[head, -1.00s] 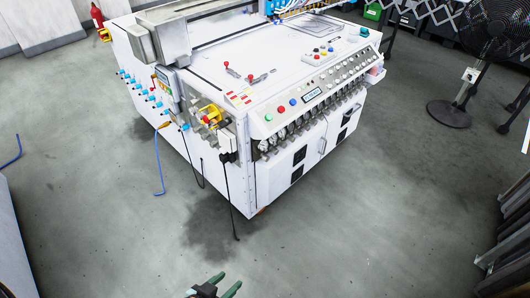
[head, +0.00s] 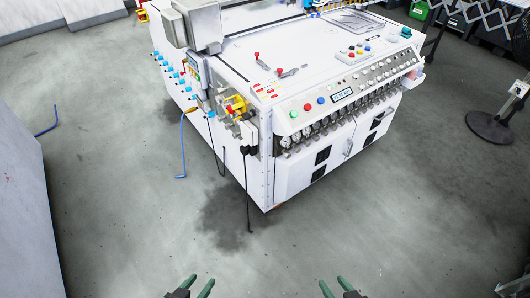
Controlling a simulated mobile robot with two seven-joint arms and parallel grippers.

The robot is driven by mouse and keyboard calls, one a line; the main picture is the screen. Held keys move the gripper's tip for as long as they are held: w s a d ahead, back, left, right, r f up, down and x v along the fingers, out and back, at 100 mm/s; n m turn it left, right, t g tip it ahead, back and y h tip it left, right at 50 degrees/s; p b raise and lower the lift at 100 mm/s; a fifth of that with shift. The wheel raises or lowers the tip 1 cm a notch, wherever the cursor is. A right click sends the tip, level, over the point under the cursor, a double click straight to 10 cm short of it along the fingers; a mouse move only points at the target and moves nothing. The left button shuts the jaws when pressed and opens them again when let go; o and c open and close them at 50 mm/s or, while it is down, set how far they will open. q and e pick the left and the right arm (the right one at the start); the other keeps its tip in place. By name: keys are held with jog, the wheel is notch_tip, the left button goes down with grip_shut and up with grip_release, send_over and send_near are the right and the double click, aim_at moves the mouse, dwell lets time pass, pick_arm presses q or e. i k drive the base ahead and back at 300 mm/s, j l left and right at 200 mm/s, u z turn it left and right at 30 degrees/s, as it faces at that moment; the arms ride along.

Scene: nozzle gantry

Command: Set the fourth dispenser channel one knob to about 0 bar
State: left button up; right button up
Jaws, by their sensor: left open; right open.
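The white gantry machine (head: 262,185) stands ahead of me. Its sloped front panel (head: 375,75) carries coloured buttons, a small display (head: 342,95) and rows of small knobs. Below the panel runs a row of round gauges with regulators (head: 330,124). The fourth dispenser channel one knob cannot be told apart from the others at this size. My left gripper (head: 197,284) is at the bottom edge, left of centre, open and empty. My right gripper (head: 334,284) is at the bottom edge, right of centre, open and empty. Both are over the floor, well apart from the machine.
A yellow and red switch (head: 235,106) and hanging black cables (head: 248,190) are on the machine's near corner. A blue hose (head: 183,150) hangs at its left side. A fan base (head: 492,127) stands at right, and a grey wall (head: 25,200) at left. The floor (head: 330,230) in front is clear.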

aim_at(287, 154)
jog(key=i+l+u, duration=0.1)
jog(key=l+u, duration=0.15)
jog(key=l, duration=0.15)
jog(key=i+l+u, duration=0.1)
jog(key=l+u, duration=0.15)
jog(key=l, duration=0.2)
jog(key=i+l+u, duration=0.1)
jog(key=l+u, duration=0.25)
jog(key=l, duration=1.45)
